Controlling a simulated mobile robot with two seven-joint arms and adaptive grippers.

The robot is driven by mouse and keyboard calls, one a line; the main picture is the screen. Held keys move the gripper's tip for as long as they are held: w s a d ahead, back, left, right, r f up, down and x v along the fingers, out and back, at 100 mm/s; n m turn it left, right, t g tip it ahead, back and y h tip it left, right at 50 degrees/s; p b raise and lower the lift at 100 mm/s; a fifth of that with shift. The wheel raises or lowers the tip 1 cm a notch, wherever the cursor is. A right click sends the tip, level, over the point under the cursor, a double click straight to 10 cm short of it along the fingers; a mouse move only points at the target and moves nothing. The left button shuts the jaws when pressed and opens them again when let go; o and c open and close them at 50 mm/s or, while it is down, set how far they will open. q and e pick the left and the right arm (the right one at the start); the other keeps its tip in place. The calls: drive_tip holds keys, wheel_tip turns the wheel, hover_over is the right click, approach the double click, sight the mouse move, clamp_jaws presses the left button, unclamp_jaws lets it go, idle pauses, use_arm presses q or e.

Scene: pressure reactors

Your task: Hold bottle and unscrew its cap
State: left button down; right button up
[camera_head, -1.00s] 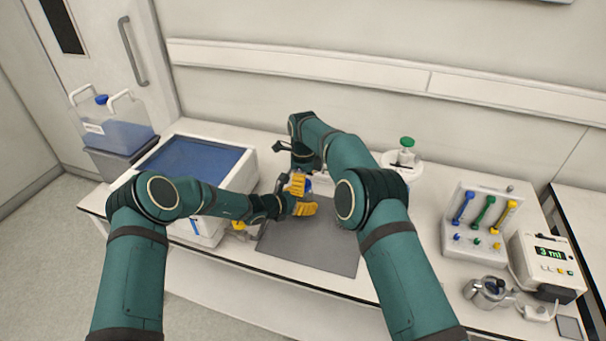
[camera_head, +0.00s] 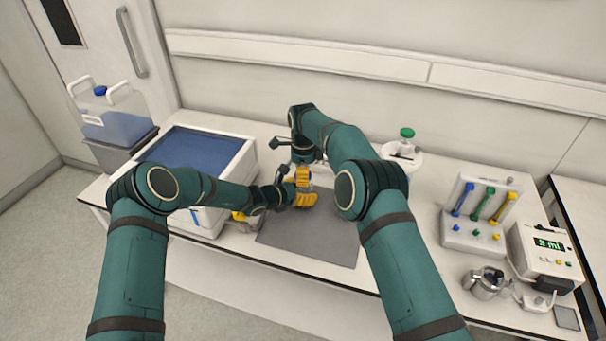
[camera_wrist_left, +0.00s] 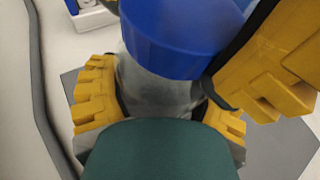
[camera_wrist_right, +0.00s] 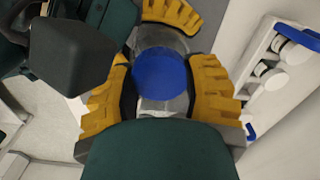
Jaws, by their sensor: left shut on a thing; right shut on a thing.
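The bottle has a clear body (camera_wrist_left: 150,92) and a wide blue cap (camera_wrist_left: 185,38). In the left wrist view, the yellow fingers of my left gripper (camera_head: 304,199) are shut around the body, below the cap. My right gripper (camera_head: 302,177) is above, with a yellow finger beside the cap. In the right wrist view the blue cap (camera_wrist_right: 161,73) lies between the right gripper's yellow fingers, with the body (camera_wrist_right: 160,104) showing beneath. The cap still covers the bottle top; its thread is hidden. In the head view the grippers mostly hide the bottle above the grey mat (camera_head: 318,240).
A white box with a blue top (camera_head: 190,155) stands left of the grippers. A green-capped container (camera_head: 405,148) is behind my right arm. A valve panel (camera_head: 482,215), a metal jug (camera_head: 487,284) and a display unit (camera_head: 545,258) stand at right. The mat's front is clear.

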drive_tip(key=n, duration=1.3)
drive_tip(key=shift+n, duration=0.4)
drive_tip(key=o, duration=1.3)
drive_tip(key=shift+c, duration=0.2)
drive_tip(key=shift+r, duration=0.15)
